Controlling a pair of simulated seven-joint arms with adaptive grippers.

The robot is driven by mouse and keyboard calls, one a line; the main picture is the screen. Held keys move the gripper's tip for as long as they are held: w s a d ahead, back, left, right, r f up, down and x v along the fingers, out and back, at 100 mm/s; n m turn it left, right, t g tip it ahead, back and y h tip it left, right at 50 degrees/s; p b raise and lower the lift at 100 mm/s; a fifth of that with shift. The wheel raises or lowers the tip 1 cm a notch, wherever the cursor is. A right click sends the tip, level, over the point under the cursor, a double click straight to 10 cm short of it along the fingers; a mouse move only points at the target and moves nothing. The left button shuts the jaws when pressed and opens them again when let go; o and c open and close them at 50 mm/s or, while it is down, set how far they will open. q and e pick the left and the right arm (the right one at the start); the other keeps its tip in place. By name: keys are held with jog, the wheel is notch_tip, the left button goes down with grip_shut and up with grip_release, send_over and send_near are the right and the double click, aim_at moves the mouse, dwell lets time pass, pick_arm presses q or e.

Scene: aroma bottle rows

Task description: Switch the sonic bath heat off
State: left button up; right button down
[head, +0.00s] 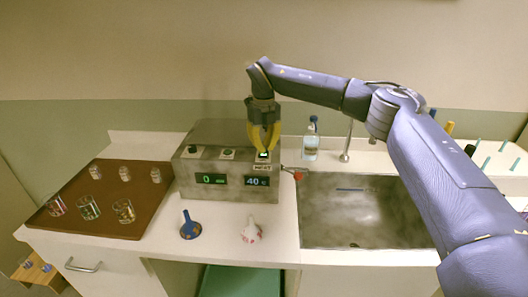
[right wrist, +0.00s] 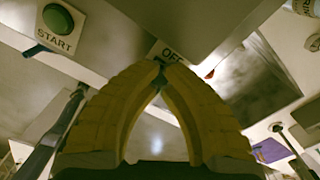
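The sonic bath (head: 187,176) is a grey metal box at the middle of the counter. Its right display (head: 257,182) reads 40 and its left display (head: 210,179) reads 0. The HEAT label (head: 262,168) sits above the right display, with the heat switch (head: 263,155) just behind it. My right gripper (head: 263,149) points down at this switch, its yellow fingertips together. In the right wrist view, the tips (right wrist: 163,64) meet beside an OFF label (right wrist: 171,53); whether they touch the switch is unclear. My left gripper is not in view.
A green START button (right wrist: 58,18) is on the bath's top. A brown tray (head: 100,218) with several glass vessels lies left. A blue funnel (head: 190,227) and a white one (head: 251,231) stand in front. A bottle (head: 311,143) and sink (head: 365,215) are right.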

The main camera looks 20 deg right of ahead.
jog(key=shift+f, duration=0.4)
jog(key=shift+r, duration=3.55)
